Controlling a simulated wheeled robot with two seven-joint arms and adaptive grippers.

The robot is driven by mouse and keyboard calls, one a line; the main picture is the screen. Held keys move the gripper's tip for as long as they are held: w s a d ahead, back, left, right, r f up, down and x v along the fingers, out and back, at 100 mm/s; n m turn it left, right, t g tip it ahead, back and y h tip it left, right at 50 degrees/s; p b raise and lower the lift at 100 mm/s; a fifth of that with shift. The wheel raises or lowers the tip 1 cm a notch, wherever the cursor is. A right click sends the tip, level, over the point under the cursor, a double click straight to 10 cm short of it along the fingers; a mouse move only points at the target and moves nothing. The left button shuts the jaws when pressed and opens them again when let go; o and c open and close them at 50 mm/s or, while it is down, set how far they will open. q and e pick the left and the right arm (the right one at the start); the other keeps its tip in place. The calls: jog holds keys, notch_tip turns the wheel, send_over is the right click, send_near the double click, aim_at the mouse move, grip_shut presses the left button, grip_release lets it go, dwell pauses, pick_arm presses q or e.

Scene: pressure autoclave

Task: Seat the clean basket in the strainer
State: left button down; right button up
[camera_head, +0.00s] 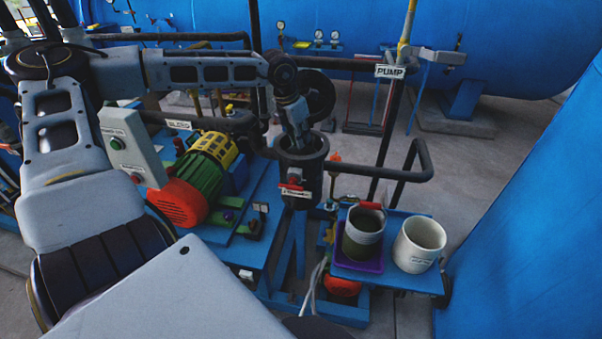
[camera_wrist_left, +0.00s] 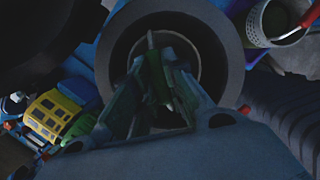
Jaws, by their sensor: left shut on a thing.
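The strainer (camera_head: 313,172) is a dark upright pot with its round lid (camera_head: 320,92) swung up behind it. My left gripper (camera_head: 304,138) reaches down into its mouth from above. In the left wrist view the fingers are inside the strainer's round rim (camera_wrist_left: 225,50), shut on a green handle (camera_wrist_left: 155,75) of the clean basket. The basket's body is mostly hidden by the fingers and the dark interior, so I cannot tell how deep it sits. A second basket with a red handle (camera_head: 370,206) stands in a purple tray (camera_head: 345,262). My right gripper is not in view.
A white labelled bucket (camera_head: 420,245) stands beside the tray on a blue cart. A red, green and yellow pump motor (camera_head: 207,172) is left of the strainer. Dark pipes (camera_head: 400,175) run to the right. A blue wall closes the right side.

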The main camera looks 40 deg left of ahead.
pick_arm(q)
jog(key=shift+r, duration=0.15)
jog(key=shift+r, duration=0.5)
notch_tip(320, 180, up, 27)
jog(key=b, duration=0.2)
jog(key=shift+f, duration=0.15)
dwell(0.7)
